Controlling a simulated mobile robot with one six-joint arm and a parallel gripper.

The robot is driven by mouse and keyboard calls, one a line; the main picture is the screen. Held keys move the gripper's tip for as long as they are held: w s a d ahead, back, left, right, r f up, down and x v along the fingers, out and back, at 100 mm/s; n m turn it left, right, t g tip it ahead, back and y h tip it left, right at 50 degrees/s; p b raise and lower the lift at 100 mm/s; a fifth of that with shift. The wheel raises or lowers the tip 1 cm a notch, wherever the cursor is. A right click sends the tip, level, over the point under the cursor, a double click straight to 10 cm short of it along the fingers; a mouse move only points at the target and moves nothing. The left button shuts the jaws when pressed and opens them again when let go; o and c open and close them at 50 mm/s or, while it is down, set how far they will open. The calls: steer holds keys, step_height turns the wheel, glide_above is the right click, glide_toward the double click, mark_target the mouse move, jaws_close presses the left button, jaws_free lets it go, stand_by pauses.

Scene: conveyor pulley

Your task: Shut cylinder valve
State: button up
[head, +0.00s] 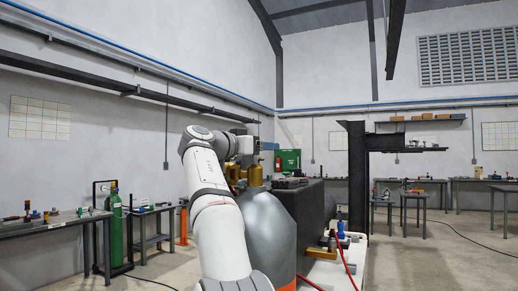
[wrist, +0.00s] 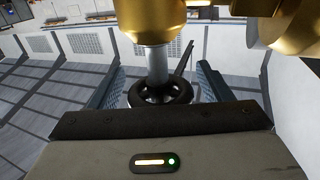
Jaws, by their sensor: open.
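The grey gas cylinder (head: 262,225) stands close in front of me in the head view, with a brass valve (head: 254,175) on top. In the wrist view the brass valve body (wrist: 165,18) fills the top, and a silver stem (wrist: 157,62) runs from it to a black round handwheel (wrist: 160,90). My gripper (wrist: 163,80) is open, one finger on each side of the handwheel. I cannot tell whether either finger touches it. In the head view my gripper is at the valve, largely hidden by my arm.
A dark block-shaped machine (head: 305,205) stands right behind the grey cylinder. Red hoses (head: 345,258) run beside it. A green cylinder (head: 112,225) stands at left between a workbench (head: 55,226) and a small table. Open floor (head: 430,255) lies at right.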

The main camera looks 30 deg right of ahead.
steer(key=b+v, duration=0.1)
steer(key=v, duration=0.6)
steer(key=shift+a, duration=0.4)
